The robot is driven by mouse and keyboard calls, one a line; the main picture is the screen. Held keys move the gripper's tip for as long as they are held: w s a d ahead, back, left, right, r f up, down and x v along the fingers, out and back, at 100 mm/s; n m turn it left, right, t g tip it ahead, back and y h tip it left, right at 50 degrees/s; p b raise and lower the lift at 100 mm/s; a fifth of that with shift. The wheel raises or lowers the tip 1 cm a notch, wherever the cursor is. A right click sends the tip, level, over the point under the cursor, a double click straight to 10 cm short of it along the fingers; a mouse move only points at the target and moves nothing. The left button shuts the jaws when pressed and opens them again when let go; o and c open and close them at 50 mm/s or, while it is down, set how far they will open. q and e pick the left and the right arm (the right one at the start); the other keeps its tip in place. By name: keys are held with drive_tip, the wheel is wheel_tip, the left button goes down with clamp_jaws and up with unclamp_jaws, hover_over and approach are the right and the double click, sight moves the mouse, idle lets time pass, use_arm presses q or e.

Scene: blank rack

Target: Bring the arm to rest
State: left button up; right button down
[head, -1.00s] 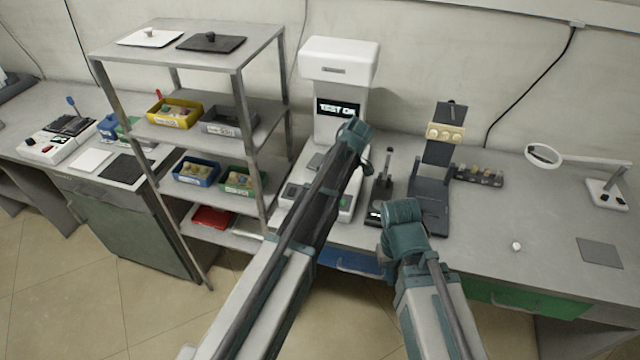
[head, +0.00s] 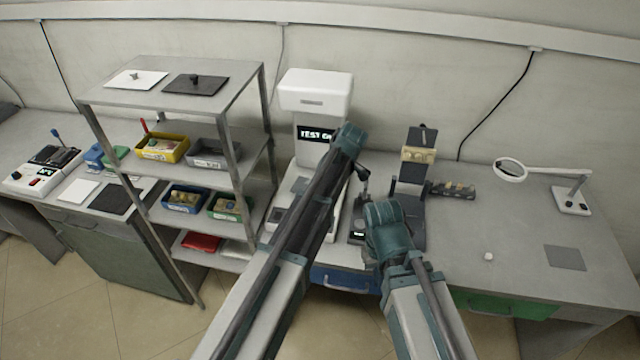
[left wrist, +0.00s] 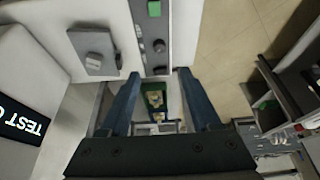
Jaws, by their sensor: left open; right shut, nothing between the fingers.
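My left arm reaches up across the middle of the head view, and its gripper is hidden there behind the arm. In the left wrist view the left gripper (left wrist: 160,74) is open, with its two blue fingers apart and nothing held. It hangs beside the white test machine (head: 317,95), whose lit display (left wrist: 22,118) shows at the left of that view. My right arm is bent at the lower middle of the head view. Its gripper (head: 372,252) is mostly hidden behind the elbow, near the bench front; it is shut and no object shows in it.
A grey rack (head: 255,125) with several bins stands left of the machine. A dark stand (head: 412,190) and a small lever device (head: 361,205) stand close to my right arm.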

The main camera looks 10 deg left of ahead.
use_arm(q)
drive_tip(key=s+d+m+h, duration=0.1)
drive_tip(key=s+d+m, duration=0.2)
drive_tip(key=s+m, duration=0.7)
drive_tip(key=s+d+f+m+h, duration=0.1)
drive_tip(key=s+d+m, duration=0.3)
drive_tip(key=s+m, duration=0.7)
drive_tip(key=s+h, duration=0.1)
drive_tip(key=s, duration=0.2)
drive_tip(key=shift+s+f+m, duration=0.25)
drive_tip(key=shift+m, duration=0.05)
drive_tip(key=shift+d, duration=0.1)
